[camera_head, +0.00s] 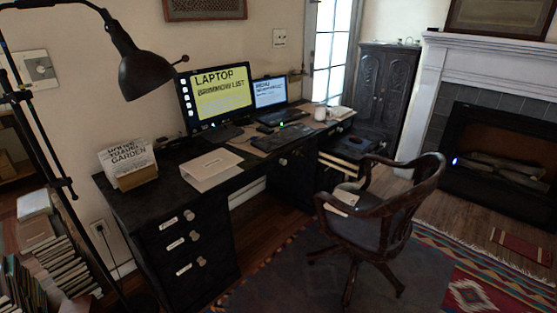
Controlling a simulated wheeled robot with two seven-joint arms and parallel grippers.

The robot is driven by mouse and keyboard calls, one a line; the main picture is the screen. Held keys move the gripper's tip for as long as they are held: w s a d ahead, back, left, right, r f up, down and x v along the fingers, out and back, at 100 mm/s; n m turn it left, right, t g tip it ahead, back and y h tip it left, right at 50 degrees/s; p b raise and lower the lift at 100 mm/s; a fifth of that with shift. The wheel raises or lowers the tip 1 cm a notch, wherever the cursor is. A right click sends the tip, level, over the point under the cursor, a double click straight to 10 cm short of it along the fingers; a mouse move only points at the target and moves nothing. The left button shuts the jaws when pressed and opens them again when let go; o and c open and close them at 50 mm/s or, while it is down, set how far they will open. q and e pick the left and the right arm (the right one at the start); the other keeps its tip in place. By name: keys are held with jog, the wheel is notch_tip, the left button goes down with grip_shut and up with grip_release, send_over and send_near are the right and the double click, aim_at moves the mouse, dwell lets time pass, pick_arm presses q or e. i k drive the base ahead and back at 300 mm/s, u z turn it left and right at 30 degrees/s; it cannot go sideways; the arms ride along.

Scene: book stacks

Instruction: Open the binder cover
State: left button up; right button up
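A pale beige binder (210,167) lies flat on the left part of the dark desk (143,201), near its front edge. Its cover looks shut, with a thicker edge facing the front. Nothing rests on it. Neither of my grippers shows in the head view, so I cannot see whether they are open or shut.
A book on a stand (130,163) is left of the binder. A monitor (216,95) and laptop (270,92) stand behind. A floor lamp (143,72) overhangs the left side. A wooden chair (378,225) stands right. A rug covers the floor in front.

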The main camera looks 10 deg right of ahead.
aim_at(201, 168)
jog(key=z, duration=0.55)
jog(key=i, duration=1.65)
jog(key=u, duration=0.75)
